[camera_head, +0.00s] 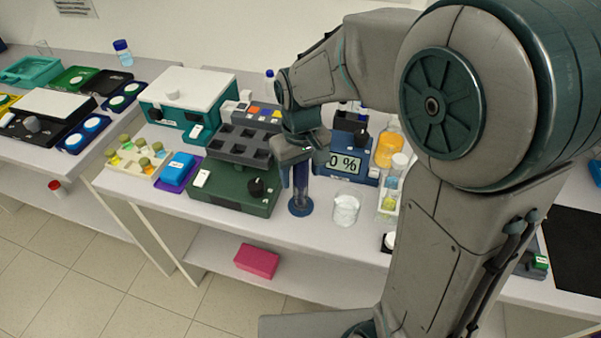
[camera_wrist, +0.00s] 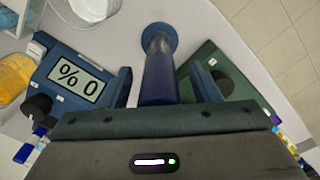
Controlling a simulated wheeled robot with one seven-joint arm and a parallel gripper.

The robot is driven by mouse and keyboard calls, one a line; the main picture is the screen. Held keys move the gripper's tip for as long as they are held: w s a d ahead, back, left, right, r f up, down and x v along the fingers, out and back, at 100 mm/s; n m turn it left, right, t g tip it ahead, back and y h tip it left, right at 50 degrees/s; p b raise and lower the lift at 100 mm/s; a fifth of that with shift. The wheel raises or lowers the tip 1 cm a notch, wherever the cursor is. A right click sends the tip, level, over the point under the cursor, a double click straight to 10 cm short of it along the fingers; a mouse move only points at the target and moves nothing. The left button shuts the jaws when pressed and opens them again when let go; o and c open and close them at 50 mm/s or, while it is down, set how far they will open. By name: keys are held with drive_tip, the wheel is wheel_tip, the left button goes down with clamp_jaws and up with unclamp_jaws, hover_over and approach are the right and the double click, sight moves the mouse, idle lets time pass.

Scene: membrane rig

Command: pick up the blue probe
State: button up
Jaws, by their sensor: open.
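The blue probe (camera_head: 300,179) stands upright on a round blue base (camera_head: 300,208) near the front edge of the bench. In the wrist view the probe (camera_wrist: 158,82) is a dark blue cylinder with a greyer section towards the round base (camera_wrist: 160,36). My gripper (camera_head: 302,163) points down over it, its fingers open. In the wrist view my gripper (camera_wrist: 165,82) has one finger on each side of the probe, with gaps showing on both sides. The probe's upper end is hidden by my gripper.
A green box (camera_head: 232,190) stands close left of the probe. A meter reading 0 % (camera_head: 345,163) stands close behind to the right, with a glass beaker (camera_head: 345,210) in front of it. A pink box (camera_head: 257,261) lies on the lower shelf.

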drive_tip(key=c, duration=0.9)
drive_tip(key=shift+c, duration=0.2)
drive_tip(key=shift+r, duration=0.2)
